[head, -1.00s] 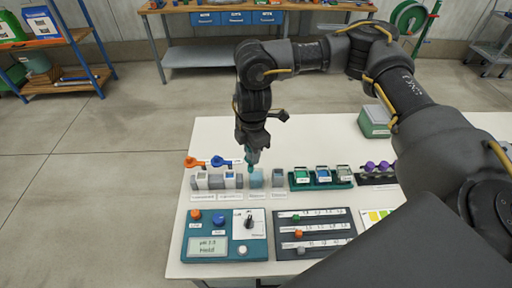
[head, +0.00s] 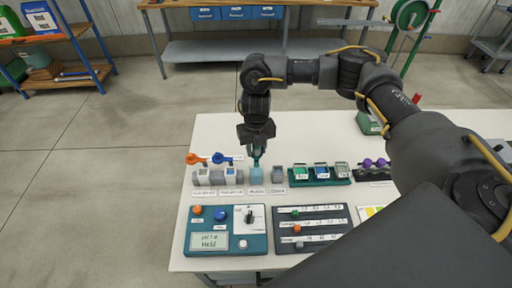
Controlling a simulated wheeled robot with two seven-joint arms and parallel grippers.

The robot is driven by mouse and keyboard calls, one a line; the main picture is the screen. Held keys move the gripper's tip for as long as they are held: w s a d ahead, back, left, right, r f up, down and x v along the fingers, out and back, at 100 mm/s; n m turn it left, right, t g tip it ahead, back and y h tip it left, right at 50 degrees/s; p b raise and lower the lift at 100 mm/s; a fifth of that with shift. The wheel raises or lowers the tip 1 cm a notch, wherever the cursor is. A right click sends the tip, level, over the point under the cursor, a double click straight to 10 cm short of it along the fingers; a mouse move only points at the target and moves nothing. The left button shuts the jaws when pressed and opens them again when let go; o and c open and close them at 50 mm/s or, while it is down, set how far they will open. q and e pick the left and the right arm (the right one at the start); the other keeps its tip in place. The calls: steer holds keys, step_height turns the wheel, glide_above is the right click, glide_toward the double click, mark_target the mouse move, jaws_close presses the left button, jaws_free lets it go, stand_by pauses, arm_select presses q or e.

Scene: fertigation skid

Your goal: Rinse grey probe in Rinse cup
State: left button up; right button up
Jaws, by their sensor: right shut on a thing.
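My right gripper (head: 257,151) is shut just above a pale blue cup (head: 257,175) in the row of holders, whose small label appears to read Rinse. It holds a thin thing, probably the grey probe, mostly hidden by the fingers. A teal bit shows at the fingertips, and its lower end meets the cup's top in the picture. I cannot tell whether it is inside the cup. A darker grey cup (head: 277,175) stands just right of it. My left gripper is not in view.
Left of the cups stand grey holders (head: 217,177) with an orange and a blue probe-like piece above. A green tray of jars (head: 321,175) is to the right. A teal meter reading Held (head: 227,232) and a dark slider panel (head: 312,229) lie in front.

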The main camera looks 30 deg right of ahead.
mark_target(256, 162)
steer(key=shift+f, duration=0.15)
step_height(256, 162, down, 2)
steer(key=shift+f+b, duration=0.2)
steer(key=shift+b, duration=1.05)
steer(key=shift+f+b, duration=1.85)
steer(key=shift+f, duration=0.75)
steer(key=shift+r, duration=0.1)
steer(key=shift+r+p, duration=0.7)
steer(key=shift+r, duration=0.05)
steer(key=shift+f, duration=0.1)
steer(key=shift+f+b, duration=0.6)
steer(key=shift+f, duration=0.2)
steer(key=shift+r, duration=0.2)
